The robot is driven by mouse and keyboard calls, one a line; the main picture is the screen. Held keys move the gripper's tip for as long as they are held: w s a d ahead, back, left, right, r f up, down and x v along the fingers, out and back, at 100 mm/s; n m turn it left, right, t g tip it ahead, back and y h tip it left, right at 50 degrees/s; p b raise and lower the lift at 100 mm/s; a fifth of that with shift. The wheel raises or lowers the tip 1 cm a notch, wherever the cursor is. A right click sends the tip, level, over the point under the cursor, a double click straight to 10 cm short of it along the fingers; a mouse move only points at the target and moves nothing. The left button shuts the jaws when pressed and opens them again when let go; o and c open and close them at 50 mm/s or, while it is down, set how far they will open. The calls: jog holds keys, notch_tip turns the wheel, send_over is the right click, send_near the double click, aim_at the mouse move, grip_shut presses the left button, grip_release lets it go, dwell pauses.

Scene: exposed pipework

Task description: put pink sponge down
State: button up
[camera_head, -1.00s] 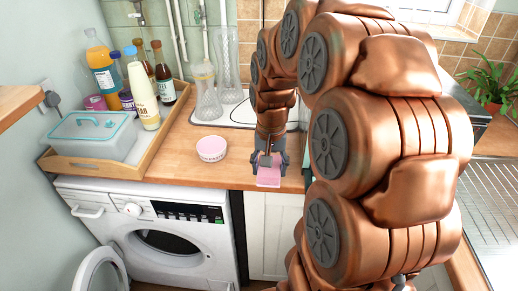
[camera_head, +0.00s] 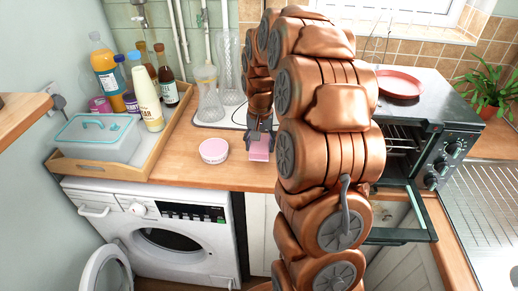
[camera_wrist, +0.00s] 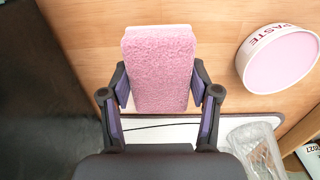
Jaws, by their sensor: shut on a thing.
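The pink sponge (camera_head: 259,149) is held in my gripper (camera_head: 260,137) over the wooden worktop (camera_head: 200,177), right of a round pink-lidded tub. In the wrist view the sponge (camera_wrist: 160,68) stands between the two fingers of my gripper (camera_wrist: 160,92), which press on its sides. Its pink fuzzy face shows, with a pale layer at its edge. The wood lies behind it; I cannot tell whether the sponge touches it.
The tub (camera_head: 214,150) is close on the left. Clear glasses (camera_head: 211,106) stand on a white tray behind. A wooden tray (camera_head: 150,165) holds bottles and a box. A toaster oven (camera_head: 430,135) with its door open stands at right.

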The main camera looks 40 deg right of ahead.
aim_at(260, 150)
jog(key=shift+w+d, duration=0.1)
jog(key=shift+w, duration=0.2)
jog(key=shift+f, duration=0.15)
notch_tip(260, 150, down, 3)
jog(key=shift+r+p, duration=0.1)
jog(key=shift+p, duration=0.85)
jog(key=shift+f, duration=0.3)
jog(key=shift+f, duration=0.15)
jog(key=o, duration=1)
jog(key=shift+w, duration=0.1)
